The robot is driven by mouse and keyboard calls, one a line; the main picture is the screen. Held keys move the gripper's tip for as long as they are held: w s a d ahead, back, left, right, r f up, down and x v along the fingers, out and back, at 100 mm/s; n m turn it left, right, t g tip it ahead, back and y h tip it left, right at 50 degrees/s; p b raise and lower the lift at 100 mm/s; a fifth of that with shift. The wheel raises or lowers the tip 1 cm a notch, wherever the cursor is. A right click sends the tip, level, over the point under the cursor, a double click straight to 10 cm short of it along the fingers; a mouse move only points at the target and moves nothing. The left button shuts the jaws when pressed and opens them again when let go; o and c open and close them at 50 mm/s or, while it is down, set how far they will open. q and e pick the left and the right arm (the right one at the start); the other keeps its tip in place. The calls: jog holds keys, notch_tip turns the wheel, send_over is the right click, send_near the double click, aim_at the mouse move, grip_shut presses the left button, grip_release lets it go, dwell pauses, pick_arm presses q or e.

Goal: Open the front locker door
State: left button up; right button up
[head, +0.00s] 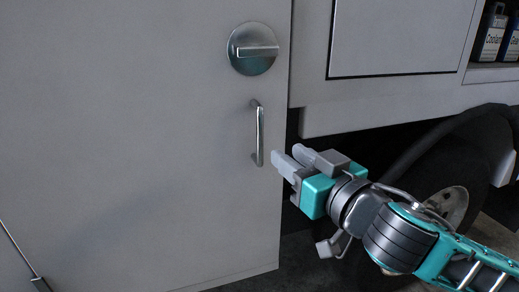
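The front locker door (130,130) is a large pale grey panel filling the left half of the head view. It looks shut. A vertical metal bar handle (260,135) is fixed near its right edge. Above the handle is a round silver latch (252,49) with its knob bar lying horizontal. My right gripper (284,158) comes in from the right, just right of the handle's lower end. Its fingers point left toward the door. They appear close together and partly overlap, so I cannot tell how far apart they are. I see nothing between them. My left gripper is out of view.
Right of the door is the vehicle's grey body with another closed panel (392,38). An open shelf at the top right holds labelled bottles (490,35). A dark wheel (452,200) sits behind my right arm. A thin dark rod (22,255) shows at lower left.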

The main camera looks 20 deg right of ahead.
aim_at(262, 137)
jog(key=b+x, duration=0.3)
jog(key=x, duration=0.6)
jog(key=shift+w+a, duration=0.15)
jog(key=shift+w, duration=0.1)
jog(key=shift+w+a, duration=0.15)
jog(key=shift+w, duration=0.4)
jog(key=shift+c, duration=0.3)
grip_shut()
